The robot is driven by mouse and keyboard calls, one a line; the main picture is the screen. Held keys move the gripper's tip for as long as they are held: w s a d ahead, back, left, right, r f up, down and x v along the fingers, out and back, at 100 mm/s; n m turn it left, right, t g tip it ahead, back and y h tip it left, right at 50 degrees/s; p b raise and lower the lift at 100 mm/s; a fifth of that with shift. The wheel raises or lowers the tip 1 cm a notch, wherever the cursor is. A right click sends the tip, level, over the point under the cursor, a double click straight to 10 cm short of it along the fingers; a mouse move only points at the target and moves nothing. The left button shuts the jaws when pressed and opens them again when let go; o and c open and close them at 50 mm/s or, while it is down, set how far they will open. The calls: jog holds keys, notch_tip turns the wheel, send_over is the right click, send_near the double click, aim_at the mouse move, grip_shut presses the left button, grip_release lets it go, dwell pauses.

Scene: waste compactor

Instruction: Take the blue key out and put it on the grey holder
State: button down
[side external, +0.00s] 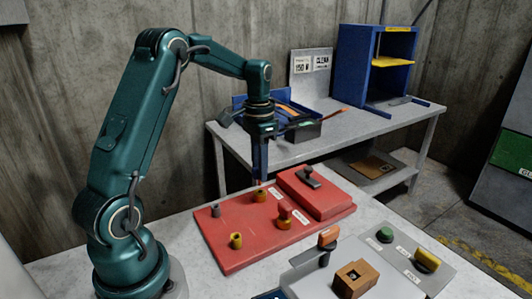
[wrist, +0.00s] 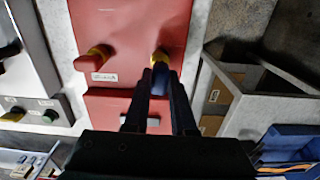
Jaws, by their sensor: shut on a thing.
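My gripper (side external: 260,178) points straight down over the red board and is shut on the blue key. In the wrist view the blue key (wrist: 160,80) shows between the two dark fingers of my gripper (wrist: 158,78). A yellow round socket (side external: 259,196) is right below the fingers; it also shows just beyond the key in the wrist view (wrist: 161,56). I cannot tell whether the key's lower end is inside the socket or just above it. The grey holder (side external: 215,210), a small upright post, stands empty at the board's left corner.
The red board (side external: 228,255) also bears a red key in a yellow socket (side external: 284,216), a yellow socket (side external: 236,241) and a raised red block (side external: 318,196) with a dark handle. A grey button panel (side external: 405,262) is at the front right. A blue cabinet (side external: 350,70) stands behind.

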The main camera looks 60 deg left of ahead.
jog(key=shift+r, duration=1.25)
dwell(0.3)
jog(key=shift+s+d+f, duration=0.1)
jog(key=shift+s+f, duration=0.1)
jog(key=s+r, duration=0.3)
jog(key=s, duration=0.8)
jog(key=shift+r, duration=0.3)
jog(key=shift+f, duration=2.9)
jog(key=shift+f, duration=1.75)
